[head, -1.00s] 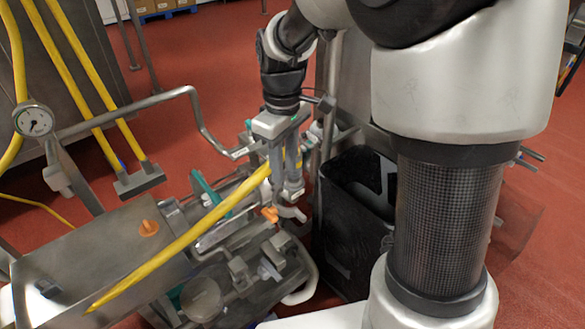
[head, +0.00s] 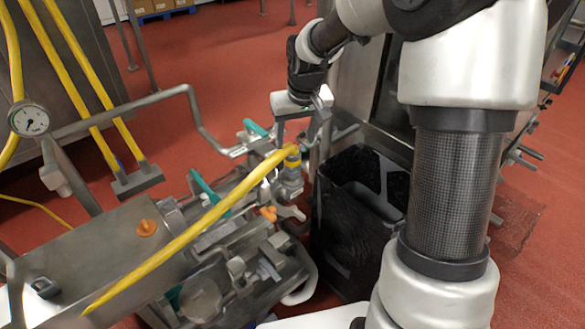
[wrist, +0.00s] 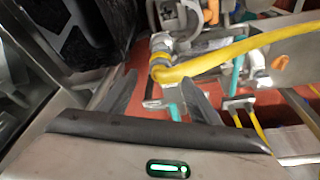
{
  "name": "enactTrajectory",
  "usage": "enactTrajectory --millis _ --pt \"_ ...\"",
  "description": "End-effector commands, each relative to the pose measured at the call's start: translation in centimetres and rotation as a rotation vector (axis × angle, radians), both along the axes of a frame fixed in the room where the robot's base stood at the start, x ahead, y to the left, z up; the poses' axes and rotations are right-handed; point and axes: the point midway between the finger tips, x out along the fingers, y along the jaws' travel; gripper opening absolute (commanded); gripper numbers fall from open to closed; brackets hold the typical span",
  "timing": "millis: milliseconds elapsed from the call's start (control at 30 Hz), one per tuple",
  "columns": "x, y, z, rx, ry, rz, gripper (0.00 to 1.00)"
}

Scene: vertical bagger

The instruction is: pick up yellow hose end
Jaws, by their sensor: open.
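The yellow hose (head: 200,226) runs from the lower left up to its end, a grey coupling with a yellow band (head: 292,172), above the metal machine. My gripper (head: 298,140) is open and empty, just above and behind the hose end in the head view. In the wrist view the hose end (wrist: 160,70) shows just past and between the fingertips of my gripper (wrist: 161,84), with the hose leading off to the right. I cannot tell whether a finger touches it.
A black bin (head: 345,240) stands right of the hose end. Machine parts with orange knobs (head: 147,228) and teal handles (head: 204,186) lie below and left. A bent metal rail (head: 197,115) is at the left. Red floor behind is open.

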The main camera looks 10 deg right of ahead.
Motion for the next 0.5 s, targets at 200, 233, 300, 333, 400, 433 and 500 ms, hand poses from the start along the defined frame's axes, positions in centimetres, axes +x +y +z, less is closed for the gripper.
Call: enactTrajectory --millis 200,233,300,333,400,433,500 --pt "1.3 0.2 -4.6 0.0 0.002 0.002 0.57" --pt "1.5 0.2 -5.0 0.0 0.002 0.002 0.57" --pt "1.7 0.2 -5.7 0.001 0.001 0.001 0.57" --pt "1.8 0.2 -5.9 0.001 0.0 0.001 0.57" --pt "2.0 0.2 -6.2 0.0 -0.001 0.002 0.57" --pt "2.0 0.2 -6.4 -0.001 0.0 0.002 0.57" --pt "2.1 0.2 -6.9 -0.001 0.001 0.003 0.57"
